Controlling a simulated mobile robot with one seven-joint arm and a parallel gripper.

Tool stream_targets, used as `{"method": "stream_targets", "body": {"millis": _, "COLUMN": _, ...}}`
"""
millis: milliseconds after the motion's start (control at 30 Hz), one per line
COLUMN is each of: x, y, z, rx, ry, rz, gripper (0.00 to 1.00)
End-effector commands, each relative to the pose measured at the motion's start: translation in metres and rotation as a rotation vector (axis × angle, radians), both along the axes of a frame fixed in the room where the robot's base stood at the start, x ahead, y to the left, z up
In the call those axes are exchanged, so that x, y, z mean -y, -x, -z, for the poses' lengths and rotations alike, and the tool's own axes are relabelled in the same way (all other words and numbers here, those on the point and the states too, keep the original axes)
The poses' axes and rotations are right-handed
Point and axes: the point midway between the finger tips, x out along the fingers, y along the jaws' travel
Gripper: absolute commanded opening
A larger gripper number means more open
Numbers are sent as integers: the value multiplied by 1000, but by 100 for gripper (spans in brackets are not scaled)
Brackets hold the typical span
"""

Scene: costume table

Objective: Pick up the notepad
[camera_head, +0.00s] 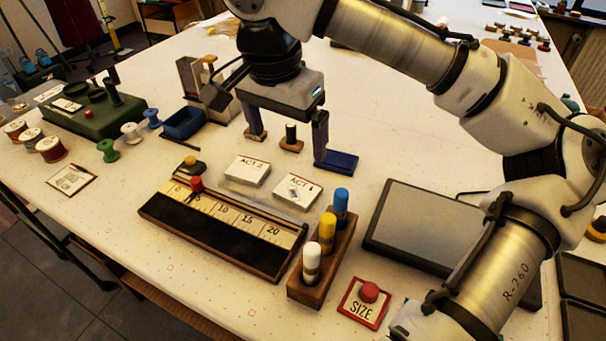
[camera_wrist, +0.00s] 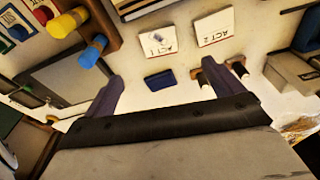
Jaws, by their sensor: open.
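No item is plainly labelled as the notepad. Two thick white pads, ACT 2 (camera_head: 248,170) and ACT 1 (camera_head: 305,187), lie flat on the table; ACT 1 (camera_wrist: 157,42) and ACT 2 (camera_wrist: 213,27) also show in the wrist view. A small blue flat block (camera_head: 341,161) lies behind ACT 1; it also shows in the wrist view (camera_wrist: 160,79). My gripper (camera_head: 288,147) is open and empty, behind the white pads, its fingers pointing down. In the wrist view my gripper's fingers (camera_wrist: 163,77) frame the blue block, with nothing held.
Small black-handled stamps (camera_head: 291,140) stand close to the fingers. In front are a numbered slider board (camera_head: 222,224), a wooden holder (camera_head: 329,266) with coloured pegs, and a red SIZE button (camera_head: 369,293). A dark flat panel (camera_head: 420,228) lies at right. The table behind is mostly clear.

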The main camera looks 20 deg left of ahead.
Motion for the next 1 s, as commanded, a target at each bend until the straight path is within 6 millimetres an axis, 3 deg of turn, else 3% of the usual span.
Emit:
{"method": "stream_targets", "body": {"millis": 333, "x": 4, "y": -9, "z": 63, "rx": -3, "ry": 1, "rz": -1, "gripper": 93}}
{"method": "stream_targets", "body": {"millis": 633, "x": 5, "y": -14, "z": 87, "rx": -2, "ry": 0, "rz": 0, "gripper": 93}}
{"method": "stream_targets", "body": {"millis": 833, "x": 9, "y": -21, "z": 117, "rx": -2, "ry": 0, "rz": -1, "gripper": 93}}
{"method": "stream_targets", "body": {"millis": 1000, "x": 9, "y": -22, "z": 130, "rx": -1, "ry": -2, "rz": -2, "gripper": 93}}
